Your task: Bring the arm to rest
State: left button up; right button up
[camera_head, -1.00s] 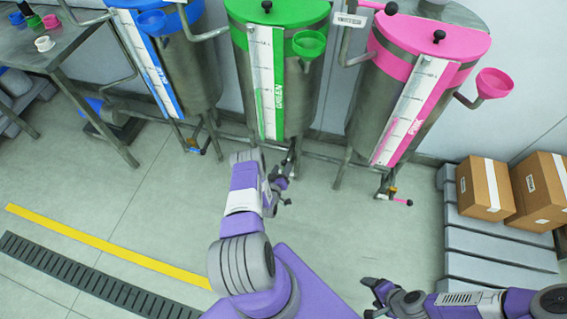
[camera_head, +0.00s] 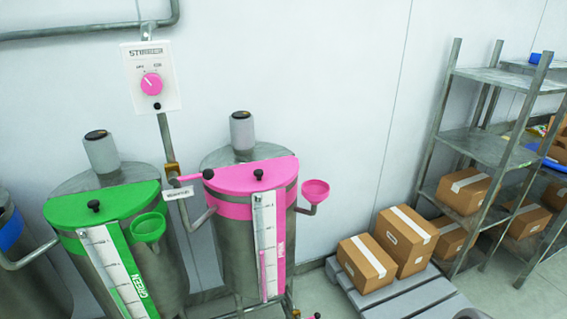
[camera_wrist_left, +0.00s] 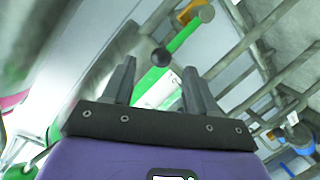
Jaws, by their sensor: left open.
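My left gripper (camera_wrist_left: 160,86) shows in the left wrist view with its two dark fingers apart. A green handle (camera_wrist_left: 182,36) with a dark ball knob (camera_wrist_left: 162,57) lies just beyond the fingertips; I cannot tell how far. A green and white strip shows behind, between the fingers. No arm or gripper of mine shows in the head view. My right gripper is in neither current view. The head view shows the green drum (camera_head: 160,262) at the lower left and the pink drum (camera_head: 229,235) at the centre.
A control box with a pink knob (camera_head: 151,85) is on the wall. Cardboard boxes (camera_head: 367,262) sit on a grey pallet (camera_head: 408,292). A metal shelf rack (camera_head: 487,140) with more boxes stands at the right. In the wrist view, grey pipes and legs (camera_wrist_left: 262,28) surround the gripper.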

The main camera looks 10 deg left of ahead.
pick_arm(q)
jog(key=w+d+r+m+g+h+p, duration=0.1)
jog(key=d+r+m+g+h, duration=0.2)
jog(key=d, duration=0.6)
jog(key=w+d+r+m+g+h+p, duration=0.15)
jog(key=d+h, duration=0.25)
jog(key=d, duration=0.5)
jog(key=s+d+r+m+g+h, duration=0.2)
jog(key=s+d+r+g, duration=0.2)
jog(key=s+d, duration=0.3)
jog(key=s+d+r+m+g+h, duration=0.2)
jog(key=s+d+r+m+g, duration=0.1)
jog(key=s+d+r, duration=0.4)
jog(key=shift+s+d+r+m+g, duration=0.35)
jog(key=shift+s+d+g, duration=0.25)
jog(key=shift+d, duration=0.4)
